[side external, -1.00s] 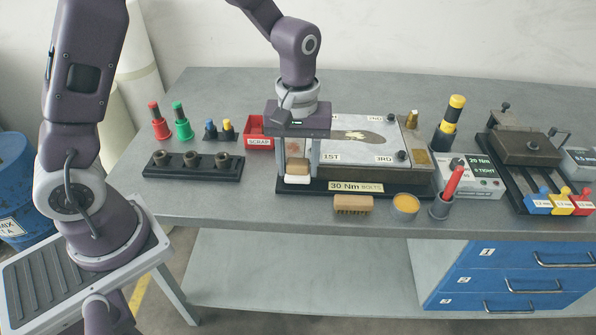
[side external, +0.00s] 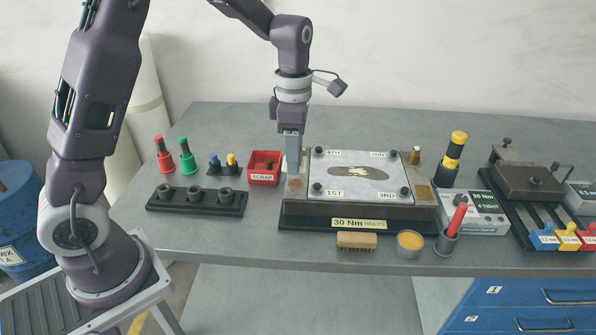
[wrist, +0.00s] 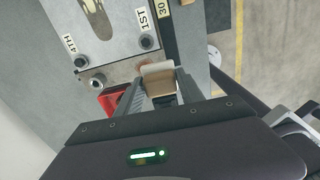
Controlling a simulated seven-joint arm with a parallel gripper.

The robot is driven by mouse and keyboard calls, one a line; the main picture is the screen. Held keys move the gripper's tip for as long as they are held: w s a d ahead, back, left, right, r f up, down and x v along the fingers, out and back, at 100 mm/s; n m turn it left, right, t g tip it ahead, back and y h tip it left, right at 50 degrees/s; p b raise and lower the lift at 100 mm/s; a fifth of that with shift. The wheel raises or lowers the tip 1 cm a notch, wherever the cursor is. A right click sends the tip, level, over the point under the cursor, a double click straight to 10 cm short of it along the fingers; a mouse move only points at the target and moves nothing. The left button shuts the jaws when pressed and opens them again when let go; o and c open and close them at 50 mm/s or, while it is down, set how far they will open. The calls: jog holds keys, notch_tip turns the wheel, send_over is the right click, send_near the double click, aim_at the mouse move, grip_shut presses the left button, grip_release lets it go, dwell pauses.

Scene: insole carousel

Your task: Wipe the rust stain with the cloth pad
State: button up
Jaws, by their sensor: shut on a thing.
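My gripper (side external: 293,168) is at the left end of the bolted fixture (side external: 310,222). It is shut on the cloth pad, a tan block (wrist: 160,88) with a white cloth face (wrist: 157,68), seen between the fingers in the wrist view. In the side view the pad cannot be made out. Whether the cloth touches the surface is not clear. Another brown patch (side external: 420,188) is on the fixture's right end.
The metal plate (side external: 390,182) has corner bolts and an insole shape. A red scrap bin (side external: 264,178) stands close left of my gripper. A wooden brush (side external: 356,240) and a tin (side external: 410,243) lie in front. A brass peg (side external: 414,155) rises at the right.

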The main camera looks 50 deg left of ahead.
aim_at(295, 191)
jog(key=shift+f, duration=3.4)
jog(key=shift+w+a+f, duration=0.2)
jog(key=shift+f, duration=0.2)
jog(key=shift+w+a+f, duration=0.15)
jog(key=shift+w+f, duration=0.05)
jog(key=shift+f, duration=0.2)
jog(key=shift+c, duration=0.5)
jog(key=shift+w+a, duration=2.1)
jog(key=shift+a, duration=0.05)
jog(key=shift+s+d, duration=2.5)
jog(key=shift+r, duration=4.25)
